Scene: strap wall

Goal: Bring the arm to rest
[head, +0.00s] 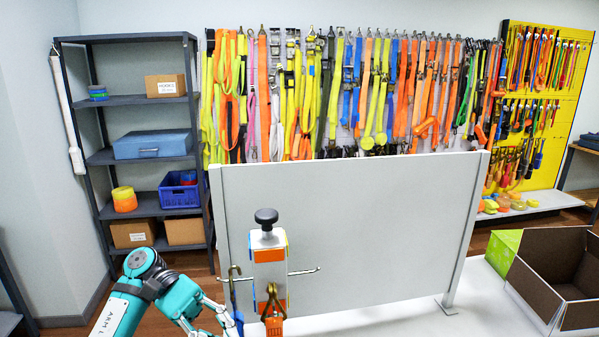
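My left arm (125,300), teal and labelled "ARM L", comes in from the lower left and bends at a grey-capped joint. My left gripper (222,318) is low in the view, beside a small post (269,257) with a black knob on top, orange bands and metal hooks. A blue strap piece (239,323) hangs low by the left hook, close to the gripper; I cannot tell if they touch. The fingertips are too small and partly cut off to show whether they are open. An orange strap piece (273,324) hangs at the post's front. My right gripper is not in view.
A white panel (350,235) stands upright behind the post on a white table (420,322). An open brown box (545,290) is at the right. Behind are a dark shelf (90,160) with bins and a wall of hanging straps (375,90).

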